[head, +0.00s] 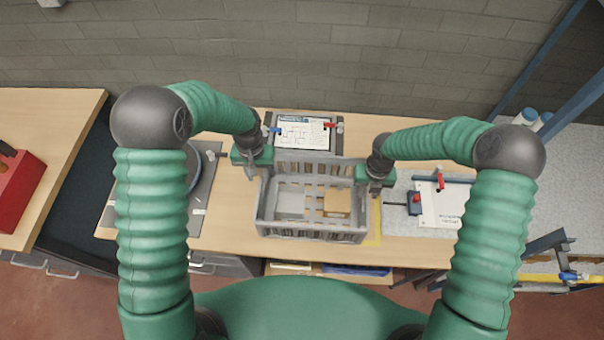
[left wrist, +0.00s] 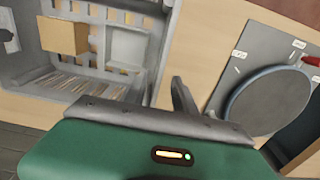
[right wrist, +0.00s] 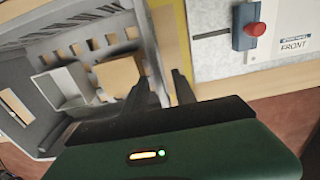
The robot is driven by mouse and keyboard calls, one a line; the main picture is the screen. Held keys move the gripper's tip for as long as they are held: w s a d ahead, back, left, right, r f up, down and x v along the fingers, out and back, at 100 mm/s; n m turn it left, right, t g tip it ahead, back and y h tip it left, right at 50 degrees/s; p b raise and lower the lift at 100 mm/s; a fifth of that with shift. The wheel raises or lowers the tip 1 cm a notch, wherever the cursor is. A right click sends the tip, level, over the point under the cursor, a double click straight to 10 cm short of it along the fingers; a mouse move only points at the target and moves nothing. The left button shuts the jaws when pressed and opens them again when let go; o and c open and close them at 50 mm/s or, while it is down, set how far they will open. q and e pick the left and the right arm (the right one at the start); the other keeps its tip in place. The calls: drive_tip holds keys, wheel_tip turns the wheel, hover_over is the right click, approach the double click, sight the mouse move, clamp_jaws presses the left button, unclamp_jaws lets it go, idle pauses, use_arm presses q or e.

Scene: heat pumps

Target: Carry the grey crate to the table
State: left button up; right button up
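The grey crate (head: 312,236) stands upright over the middle of the workbench (head: 222,228); whether it rests on it I cannot tell. A cardboard box (head: 337,203) and a light grey bin (head: 291,204) are inside. My left gripper (head: 251,168) is at the crate's left side wall. In the left wrist view one finger shows just outside the crate wall (left wrist: 160,50); the other is hidden. My right gripper (head: 375,186) is at the right side wall. In the right wrist view its two fingers (right wrist: 160,95) stand apart with the crate's wall between them; contact is unclear.
A clipboard-like panel (head: 303,134) with red and blue clamps lies behind the crate. A round grey disc (left wrist: 268,100) on a plate is at left. A white board (head: 440,205) with a red knob is at right. Another wooden table (head: 50,115) with a red toolbox (head: 17,190) stands far left.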

wheel_tip(320, 180, up, 6)
drive_tip(key=shift+s+a+f, duration=0.1)
drive_tip(key=shift+a, duration=0.05)
drive_tip(key=shift+a+r, duration=0.2)
drive_tip(key=shift+r, duration=0.2)
drive_tip(key=shift+d, duration=0.1)
